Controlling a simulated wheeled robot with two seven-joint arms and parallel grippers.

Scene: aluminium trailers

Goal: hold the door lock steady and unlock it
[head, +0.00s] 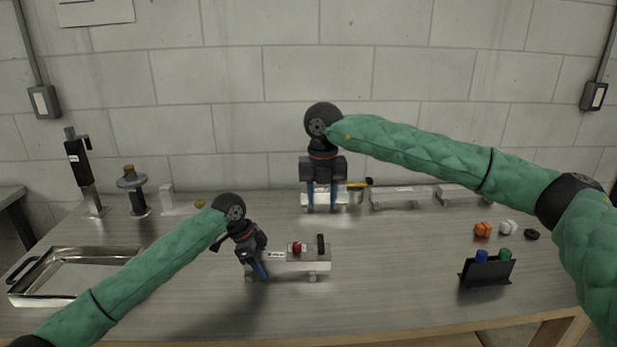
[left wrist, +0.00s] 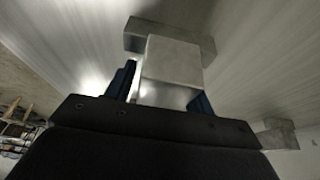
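In the head view an aluminium fixture (head: 312,263) with a red knob (head: 298,248) and an upright black handle (head: 320,244) stands at the front middle of the table. My left gripper (head: 260,271) points down at its left end. In the left wrist view the blue fingers flank a metal block (left wrist: 172,68); I cannot tell whether they press on it. A second fixture (head: 346,197) with a cylinder and a black-and-yellow piece (head: 359,183) is behind. My right gripper (head: 322,208) points down at its left end, fingers apart. I cannot tell which fixture is the door lock.
More aluminium fixtures (head: 400,197) stand at the back right. A black holder (head: 487,271) with blue and green items is at the front right, near small orange, white and black pieces. A metal tray (head: 75,250) and upright tools (head: 135,195) are at the left.

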